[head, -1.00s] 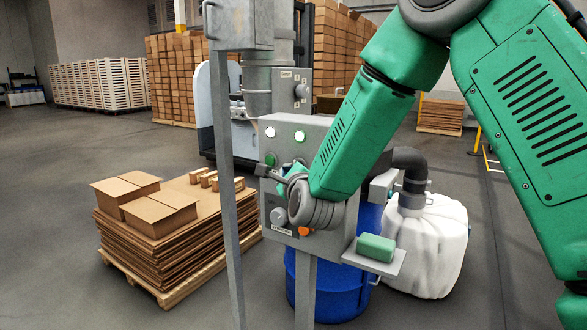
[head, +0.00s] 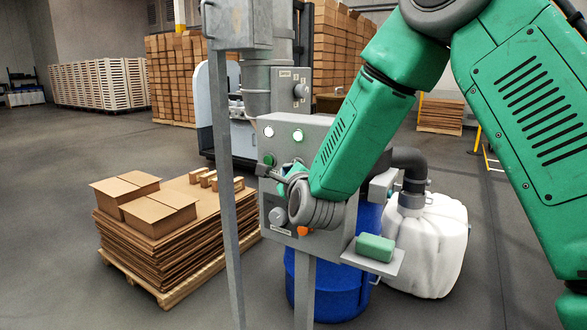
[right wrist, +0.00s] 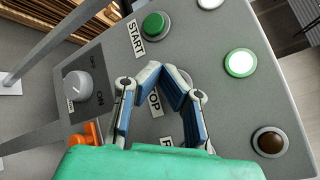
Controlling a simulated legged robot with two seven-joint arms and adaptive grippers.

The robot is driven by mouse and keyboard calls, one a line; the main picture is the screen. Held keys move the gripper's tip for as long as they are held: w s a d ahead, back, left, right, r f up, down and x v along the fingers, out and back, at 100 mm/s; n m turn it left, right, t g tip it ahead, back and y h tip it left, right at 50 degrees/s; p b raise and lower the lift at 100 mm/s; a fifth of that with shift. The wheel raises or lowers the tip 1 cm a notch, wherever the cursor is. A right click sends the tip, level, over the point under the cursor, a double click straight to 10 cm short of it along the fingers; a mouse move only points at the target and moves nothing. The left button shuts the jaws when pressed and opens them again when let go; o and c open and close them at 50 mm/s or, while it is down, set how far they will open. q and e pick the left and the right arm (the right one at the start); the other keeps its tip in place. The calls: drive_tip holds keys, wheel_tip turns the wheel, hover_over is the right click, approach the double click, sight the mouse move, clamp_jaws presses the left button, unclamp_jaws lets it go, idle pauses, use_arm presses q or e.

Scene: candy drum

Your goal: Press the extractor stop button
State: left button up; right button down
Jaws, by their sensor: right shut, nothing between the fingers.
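The grey control panel (head: 325,130) stands on a post in the middle of the head view. In the right wrist view, its face (right wrist: 215,110) carries a green START button (right wrist: 154,24) and a partly covered STOP label (right wrist: 155,103). The stop button itself is hidden behind my fingertips; only part of a round rim shows beside them. My right gripper (right wrist: 165,72) is shut and empty, its tips together in front of that spot. I cannot tell whether they touch it. In the head view, the right gripper (head: 270,173) points left across the panel front. My left gripper is out of view.
A lit green lamp (right wrist: 240,63), a brown lamp (right wrist: 269,142) and a grey OFF/ON knob (right wrist: 77,86) sit around the gripper. A grey upright (head: 228,200) stands just left of it. A green block (head: 375,247) lies on a small shelf, above a blue drum (head: 330,285).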

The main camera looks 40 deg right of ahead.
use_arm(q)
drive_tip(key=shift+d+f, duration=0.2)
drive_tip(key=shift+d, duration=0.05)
use_arm(e)
drive_tip(key=shift+d+f, duration=0.1)
drive_tip(key=shift+d, duration=0.8)
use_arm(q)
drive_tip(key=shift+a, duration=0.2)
use_arm(e)
drive_tip(key=shift+w+a, duration=0.1)
drive_tip(key=shift+a, duration=0.05)
use_arm(q)
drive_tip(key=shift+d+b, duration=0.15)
drive_tip(key=shift+b, duration=0.15)
use_arm(e)
drive_tip(key=shift+d, duration=0.25)
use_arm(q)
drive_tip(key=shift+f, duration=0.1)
use_arm(e)
drive_tip(key=shift+a, duration=0.1)
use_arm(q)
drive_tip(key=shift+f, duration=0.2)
use_arm(e)
drive_tip(key=shift+s+a, duration=0.2)
drive_tip(key=shift+a, duration=0.5)
use_arm(q)
drive_tip(key=shift+b, duration=0.3)
use_arm(e)
drive_tip(key=shift+a, duration=0.1)
